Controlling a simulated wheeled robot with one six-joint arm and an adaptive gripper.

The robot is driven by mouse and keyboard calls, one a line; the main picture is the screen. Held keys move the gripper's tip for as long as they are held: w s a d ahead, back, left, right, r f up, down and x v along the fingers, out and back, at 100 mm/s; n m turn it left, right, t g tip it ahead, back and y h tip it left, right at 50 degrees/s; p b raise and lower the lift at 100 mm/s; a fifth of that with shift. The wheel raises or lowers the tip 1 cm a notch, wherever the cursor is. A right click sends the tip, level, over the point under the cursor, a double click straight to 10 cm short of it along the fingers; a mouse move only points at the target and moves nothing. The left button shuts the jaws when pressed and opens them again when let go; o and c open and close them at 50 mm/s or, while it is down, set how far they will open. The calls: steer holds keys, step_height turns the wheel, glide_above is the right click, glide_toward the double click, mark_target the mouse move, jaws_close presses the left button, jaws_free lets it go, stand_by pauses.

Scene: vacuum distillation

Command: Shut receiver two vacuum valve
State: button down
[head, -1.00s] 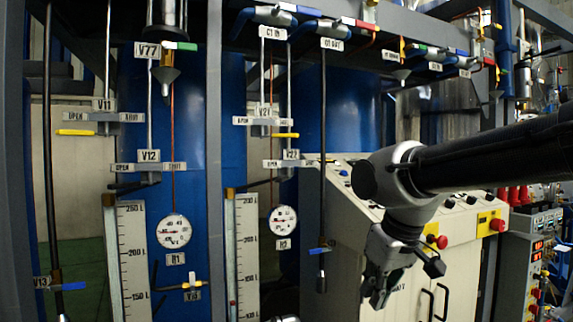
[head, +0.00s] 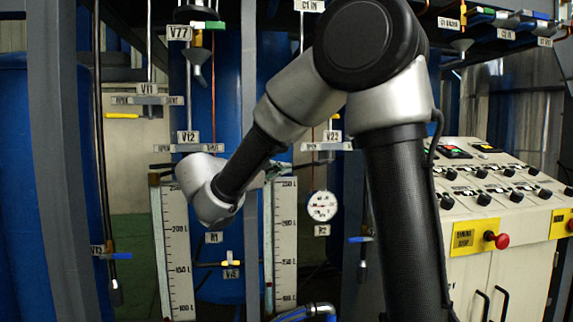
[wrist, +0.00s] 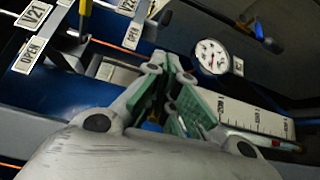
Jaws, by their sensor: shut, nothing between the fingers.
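The receiver two labels are V21 (wrist: 33,14) and V22 (head: 333,135). In the wrist view, an OPEN plate (wrist: 30,53) sits by V21, and a yellow handle (wrist: 85,12) is cut off by the top edge. In the head view my arm hides V21 and its handle. The V22 plate (head: 327,146) shows right of my forearm; its handle is not clear. My gripper (wrist: 170,70) is shut and empty, its green-padded fingers apart from the yellow handle. In the head view it is mostly hidden behind my forearm, near the right-hand scale's top.
The R2 gauge (head: 321,206) hangs below V22, beside the right-hand level scale (head: 285,245). V11 (head: 147,89) and V12 (head: 187,137) are to the left. Grey frame posts (head: 60,150) stand in front. A control console (head: 495,190) with a red button is at right.

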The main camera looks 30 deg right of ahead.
steer(key=w+d+m, duration=0.1)
steer(key=w+d, duration=0.2)
steer(key=d, duration=0.6)
steer(key=shift+w+d+r, duration=0.15)
steer(key=shift+w+r, duration=0.05)
steer(key=shift+w, duration=0.05)
steer(key=shift+s, duration=0.2)
